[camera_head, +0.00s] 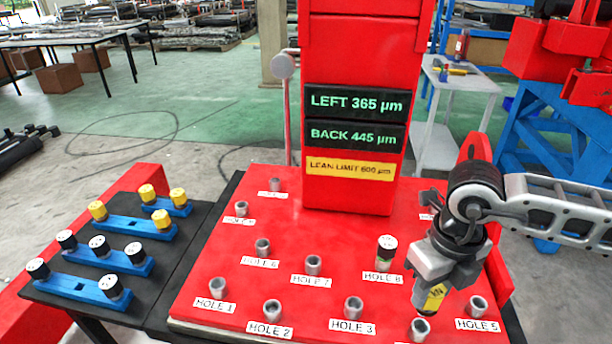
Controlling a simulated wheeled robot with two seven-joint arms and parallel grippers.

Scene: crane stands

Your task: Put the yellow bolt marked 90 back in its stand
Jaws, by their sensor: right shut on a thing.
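My right gripper (432,284) is shut on a yellow bolt (433,299), held over the red plate just above a grey socket (420,329) at the front right. The gripper hides part of the bolt, and I cannot read its marking. I cannot tell whether the bolt touches the socket. On the black table at left, a blue stand (115,220) holds a yellow bolt at each end, with an empty middle place. My left gripper is not in view.
The red plate (205,285) carries several grey sockets with hole labels. A white-topped bolt (387,246) stands at hole 8. A red column (355,60) with displays rises behind. Blue stands with white and black bolts (99,246) stand at the black table's front.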

